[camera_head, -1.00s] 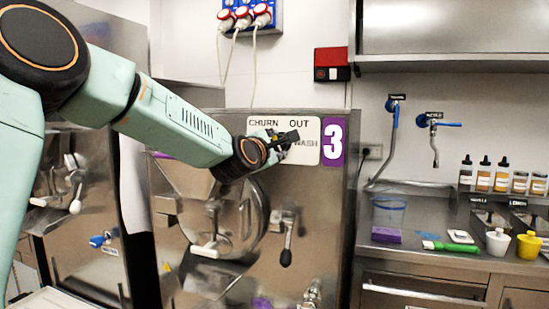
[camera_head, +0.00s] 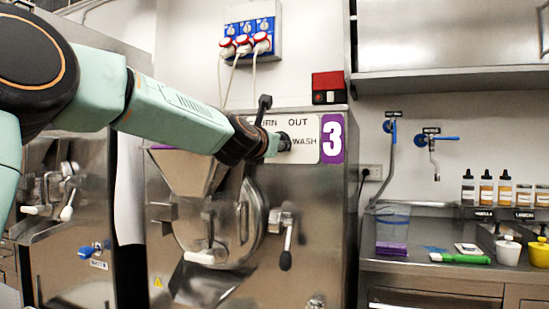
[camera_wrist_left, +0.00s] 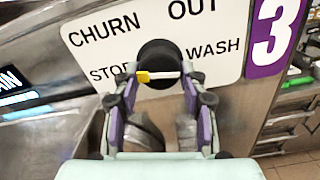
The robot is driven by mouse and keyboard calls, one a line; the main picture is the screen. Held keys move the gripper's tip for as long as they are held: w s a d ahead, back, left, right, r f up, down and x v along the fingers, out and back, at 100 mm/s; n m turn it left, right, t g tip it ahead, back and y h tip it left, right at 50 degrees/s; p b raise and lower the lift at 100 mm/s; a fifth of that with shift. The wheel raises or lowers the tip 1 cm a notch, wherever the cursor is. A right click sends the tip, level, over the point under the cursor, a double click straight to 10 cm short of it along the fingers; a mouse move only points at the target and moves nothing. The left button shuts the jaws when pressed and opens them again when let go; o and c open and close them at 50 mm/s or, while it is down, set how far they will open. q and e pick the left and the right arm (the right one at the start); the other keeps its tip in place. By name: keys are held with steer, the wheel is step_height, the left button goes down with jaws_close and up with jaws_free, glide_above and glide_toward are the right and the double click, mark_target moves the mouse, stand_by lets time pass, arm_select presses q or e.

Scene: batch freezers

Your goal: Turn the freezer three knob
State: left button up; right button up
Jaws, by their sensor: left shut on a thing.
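The freezer three knob is round and black (camera_wrist_left: 160,62), on a white label plate (camera_wrist_left: 95,42) with the words CHURN, OUT, STOP and WASH. Its pale bar lies nearly level, with its yellow end at the left near STOP. My left gripper (camera_wrist_left: 160,82) is shut on the knob, one finger on each side of the bar. In the head view, my left gripper (camera_head: 274,144) reaches the plate from the left and covers part of the lettering. The knob (camera_head: 284,142) shows only as a dark patch there. My right gripper is not in view.
Freezer three (camera_head: 330,215) has a round door (camera_head: 225,235) and a lever (camera_head: 286,250) below the plate. A purple "3" sign (camera_head: 332,138) is right of the plate. A counter (camera_head: 410,270) with bottles and tubs stands at the right. Another freezer (camera_head: 75,200) stands at the left.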

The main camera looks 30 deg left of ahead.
arm_select(q)
steer(key=shift+n+b, duration=1.15)
steer(key=shift+n, duration=0.15)
steer(key=shift+r, duration=0.1)
steer(key=o, duration=1.1)
steer(key=shift+o, duration=0.2)
steer(key=shift+w, duration=0.1)
